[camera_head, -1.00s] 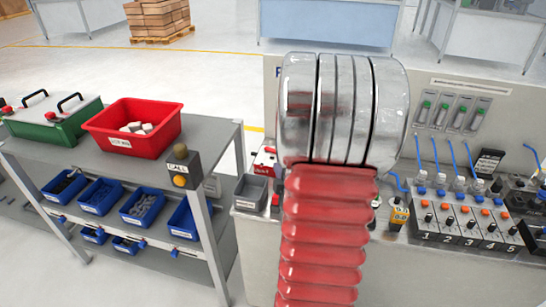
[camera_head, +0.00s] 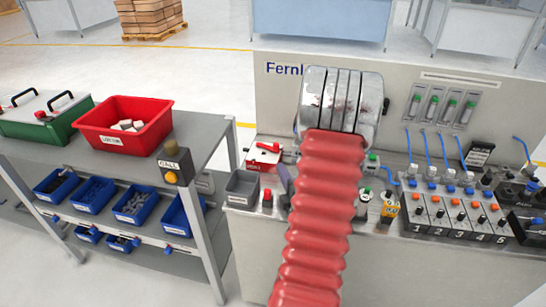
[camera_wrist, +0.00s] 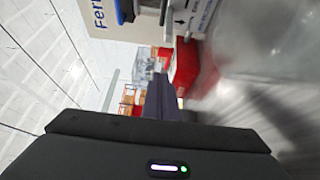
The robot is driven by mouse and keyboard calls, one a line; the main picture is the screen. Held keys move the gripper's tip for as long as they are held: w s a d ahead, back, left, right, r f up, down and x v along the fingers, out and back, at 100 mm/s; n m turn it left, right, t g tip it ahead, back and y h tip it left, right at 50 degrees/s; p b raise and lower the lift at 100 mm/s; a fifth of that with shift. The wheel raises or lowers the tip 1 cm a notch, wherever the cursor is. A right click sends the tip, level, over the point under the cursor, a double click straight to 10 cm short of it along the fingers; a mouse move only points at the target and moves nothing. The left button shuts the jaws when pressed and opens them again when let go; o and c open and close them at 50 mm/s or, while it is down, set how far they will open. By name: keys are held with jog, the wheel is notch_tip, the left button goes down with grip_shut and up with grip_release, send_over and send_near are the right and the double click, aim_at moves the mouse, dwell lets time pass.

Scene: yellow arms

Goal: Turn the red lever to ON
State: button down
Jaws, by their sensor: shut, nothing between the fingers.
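The red lever (camera_head: 268,147) lies on top of a small red-and-white box (camera_head: 262,157) at the left end of the bench. The lettering beside it is too small to read. My red arm hides most of my gripper in the head view, where a grey-purple part of it (camera_head: 284,178) shows just right of the box. In the wrist view my gripper (camera_wrist: 160,88) is shut and empty, its dark fingers pointing up the picture. A red block (camera_wrist: 185,62) shows just beyond the fingers there, probably the lever's box; contact cannot be told.
A grey bin (camera_head: 243,187) and a red button (camera_head: 267,198) stand in front of the box. A yellow-labelled device (camera_head: 389,210) and a row of numbered switches (camera_head: 455,215) stand to the right. The shelf with a red crate (camera_head: 85,133) is at left.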

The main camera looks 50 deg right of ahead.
aim_at(276, 148)
jog(key=x, duration=1)
jog(key=shift+s+d, duration=0.15)
jog(key=shift+d, duration=0.45)
jog(key=shift+s+d, duration=0.2)
jog(key=shift+d, duration=0.35)
jog(key=v, duration=1.3)
jog(key=shift+s+a, duration=0.25)
jog(key=shift+a, duration=0.05)
jog(key=shift+w, duration=0.1)
